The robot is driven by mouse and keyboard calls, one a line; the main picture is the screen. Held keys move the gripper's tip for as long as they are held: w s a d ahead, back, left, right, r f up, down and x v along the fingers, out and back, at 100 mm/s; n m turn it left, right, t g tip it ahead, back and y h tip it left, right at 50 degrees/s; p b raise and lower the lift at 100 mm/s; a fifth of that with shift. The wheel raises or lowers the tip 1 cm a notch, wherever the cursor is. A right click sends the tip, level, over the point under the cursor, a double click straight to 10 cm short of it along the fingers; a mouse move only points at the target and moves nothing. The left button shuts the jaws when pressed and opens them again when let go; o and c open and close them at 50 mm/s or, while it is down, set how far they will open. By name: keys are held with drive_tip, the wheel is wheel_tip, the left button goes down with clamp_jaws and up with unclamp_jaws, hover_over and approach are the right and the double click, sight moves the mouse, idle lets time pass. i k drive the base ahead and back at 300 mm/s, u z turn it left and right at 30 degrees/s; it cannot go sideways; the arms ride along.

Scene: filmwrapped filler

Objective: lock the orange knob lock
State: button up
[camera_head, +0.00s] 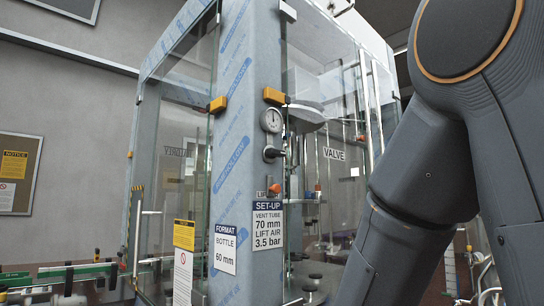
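A small orange knob (274,188) sits on the front corner post of the glass enclosure, beside a partly covered label that seems to begin "LI". It is the likeliest orange knob lock, but it is too small to tell whether it is locked. A black knob or valve (272,153) and a round gauge (271,120) are above it on the same post. My grey arm fills the right side of the view, apart from the knob in the picture. My gripper is out of view.
The film-wrapped post (232,150) carries yellow-orange blocks, one of them a right-hand block (274,96), and a SET-UP sign (268,225). Glass panels flank the post. A conveyor with a green edge (75,269) runs at lower left. A notice board (20,174) hangs on the left wall.

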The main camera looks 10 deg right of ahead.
sight(271, 189)
drive_tip(key=k, duration=1.25)
drive_tip(key=z, duration=0.7)
drive_tip(key=i, duration=1.45)
drive_tip(key=u, duration=0.05)
